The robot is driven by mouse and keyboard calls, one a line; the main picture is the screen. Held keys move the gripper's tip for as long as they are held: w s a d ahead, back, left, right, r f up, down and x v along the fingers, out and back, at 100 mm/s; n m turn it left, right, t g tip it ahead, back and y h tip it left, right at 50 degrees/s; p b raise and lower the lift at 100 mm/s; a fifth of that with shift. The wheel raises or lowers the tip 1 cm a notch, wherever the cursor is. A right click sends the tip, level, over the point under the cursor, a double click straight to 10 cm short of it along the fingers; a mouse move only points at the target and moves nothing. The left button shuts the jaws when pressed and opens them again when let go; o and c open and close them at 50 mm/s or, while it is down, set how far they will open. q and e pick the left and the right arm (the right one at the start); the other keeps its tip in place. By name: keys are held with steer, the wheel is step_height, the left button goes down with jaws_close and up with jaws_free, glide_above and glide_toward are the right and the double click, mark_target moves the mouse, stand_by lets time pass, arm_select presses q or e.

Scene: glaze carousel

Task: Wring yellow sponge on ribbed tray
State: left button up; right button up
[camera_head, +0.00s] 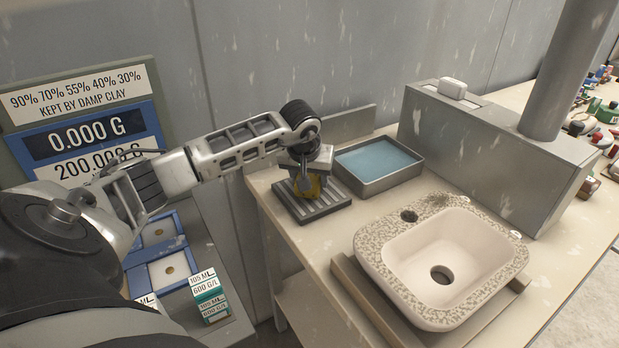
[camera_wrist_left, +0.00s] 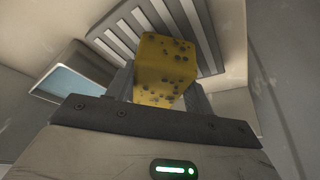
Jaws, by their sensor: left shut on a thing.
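The yellow sponge (camera_wrist_left: 163,65) with dark pores is held between the jaws of my left gripper (camera_head: 306,188). The ribbed tray (camera_head: 327,208) is dark grey with light ribs and lies on the bench. It also shows behind the sponge in the left wrist view (camera_wrist_left: 112,36). My left gripper is over the tray, shut on the sponge. I cannot tell whether the sponge touches the ribs. My right gripper is not in view.
A grey basin of blue water (camera_head: 416,180) stands just right of the tray. A speckled sink (camera_head: 376,256) is at the front right, with a grey metal box (camera_head: 490,155) behind it. Small boxes (camera_head: 207,290) stand at the lower left. Bottles crowd the far right.

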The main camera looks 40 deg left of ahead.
arm_select(q)
steer(key=shift+r+p, duration=1)
steer(key=shift+r, duration=1.85)
